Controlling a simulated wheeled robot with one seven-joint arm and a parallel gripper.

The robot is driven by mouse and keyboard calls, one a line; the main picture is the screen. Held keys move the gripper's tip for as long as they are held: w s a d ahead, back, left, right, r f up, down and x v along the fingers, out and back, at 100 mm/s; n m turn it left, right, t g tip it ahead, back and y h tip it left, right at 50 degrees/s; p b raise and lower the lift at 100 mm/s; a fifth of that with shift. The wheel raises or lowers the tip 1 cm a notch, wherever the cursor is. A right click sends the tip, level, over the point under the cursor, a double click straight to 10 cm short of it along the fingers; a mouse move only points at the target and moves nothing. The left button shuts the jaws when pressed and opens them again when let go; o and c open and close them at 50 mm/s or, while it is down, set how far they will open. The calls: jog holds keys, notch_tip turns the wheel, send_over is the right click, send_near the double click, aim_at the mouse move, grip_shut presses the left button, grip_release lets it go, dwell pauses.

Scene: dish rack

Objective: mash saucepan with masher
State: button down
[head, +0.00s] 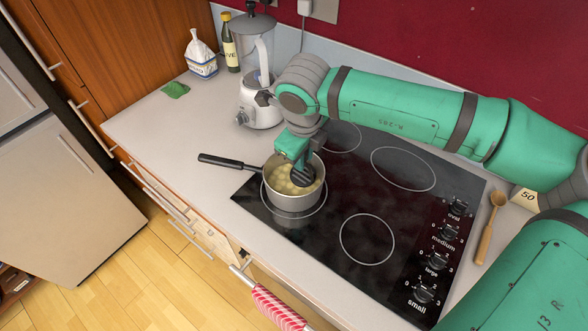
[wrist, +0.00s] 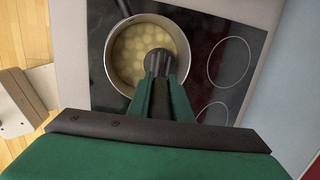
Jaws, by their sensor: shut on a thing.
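A metal saucepan (head: 292,203) with a long dark handle stands on the front left ring of the black hob. Pale round pieces, perhaps potatoes, fill its bottom; the pan also shows in the wrist view (wrist: 112,65). My gripper (head: 299,160) is above the pan and shut on the dark masher (head: 303,177). In the wrist view my gripper (wrist: 163,90) points down at the pan, with the masher's dark head (wrist: 158,60) within the rim, near the right side. Whether the head touches the pale pieces I cannot tell. My fingers hide much of the masher's handle.
The black hob (head: 341,240) has free rings and knobs at its right. A wooden spoon (head: 488,230) lies right. The left counter (head: 165,130) is clear.

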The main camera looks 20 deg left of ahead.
jog(key=shift+f, duration=0.6)
jog(key=shift+s+a+r, duration=0.2)
jog(key=shift+s+a, duration=0.2)
jog(key=shift+a, duration=0.4)
jog(key=shift+s+a+r, duration=0.25)
jog(key=shift+s+a, duration=0.1)
jog(key=shift+a, duration=0.5)
jog(key=shift+s+a+r, duration=0.2)
jog(key=shift+s+a, duration=0.2)
jog(key=shift+a, duration=0.4)
jog(key=shift+f, duration=0.65)
jog(key=shift+d, duration=0.1)
